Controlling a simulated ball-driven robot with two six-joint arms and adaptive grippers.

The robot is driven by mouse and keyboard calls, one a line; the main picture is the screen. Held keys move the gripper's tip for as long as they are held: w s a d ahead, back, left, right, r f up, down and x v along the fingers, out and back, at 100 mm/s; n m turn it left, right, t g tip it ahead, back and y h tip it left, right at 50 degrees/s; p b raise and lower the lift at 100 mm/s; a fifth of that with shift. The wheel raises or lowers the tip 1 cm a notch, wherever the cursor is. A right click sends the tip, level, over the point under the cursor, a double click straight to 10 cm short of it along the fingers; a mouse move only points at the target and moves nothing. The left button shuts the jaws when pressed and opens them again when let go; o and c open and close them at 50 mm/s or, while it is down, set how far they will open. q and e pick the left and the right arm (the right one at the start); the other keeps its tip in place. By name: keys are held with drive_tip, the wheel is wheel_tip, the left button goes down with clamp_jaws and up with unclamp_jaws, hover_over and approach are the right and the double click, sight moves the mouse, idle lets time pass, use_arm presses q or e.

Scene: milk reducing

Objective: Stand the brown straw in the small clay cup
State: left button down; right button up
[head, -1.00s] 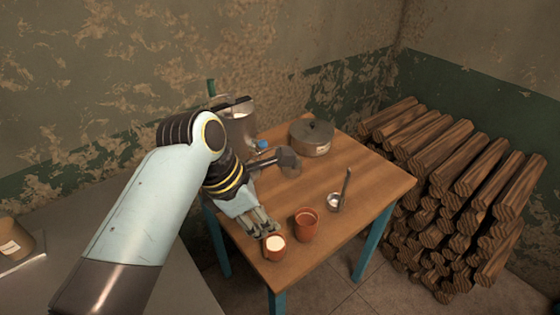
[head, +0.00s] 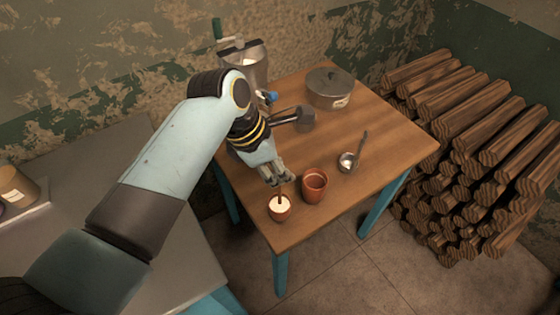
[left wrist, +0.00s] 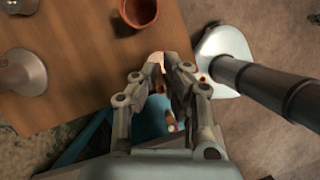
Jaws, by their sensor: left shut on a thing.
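The small clay cup (head: 279,213) with white milk in it stands near the front left corner of the wooden table. My left gripper (head: 277,183) is just above and behind it, shut on the brown straw (head: 281,196). The straw hangs roughly upright from the fingertips, and its lower end meets the milk within the cup's rim; I cannot tell how deep it goes. In the left wrist view the fingers (left wrist: 160,80) point toward the cup, which is mostly hidden between them. My right gripper is not in view.
A larger clay cup (head: 314,187) stands close to the right of the small one. The table's front edge is near.

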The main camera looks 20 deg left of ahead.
use_arm(q)
wheel_tip(320, 180, down, 3)
drive_tip(key=shift+f+b, duration=0.2)
drive_tip(key=shift+b, duration=0.3)
drive_tip(key=shift+s+f, duration=0.1)
drive_tip(key=shift+f, duration=0.5)
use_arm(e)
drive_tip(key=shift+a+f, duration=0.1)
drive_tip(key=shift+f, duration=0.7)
use_arm(q)
drive_tip(key=c, duration=1)
unclamp_jaws()
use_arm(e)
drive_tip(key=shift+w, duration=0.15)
use_arm(q)
drive_tip(key=shift+r, duration=0.1)
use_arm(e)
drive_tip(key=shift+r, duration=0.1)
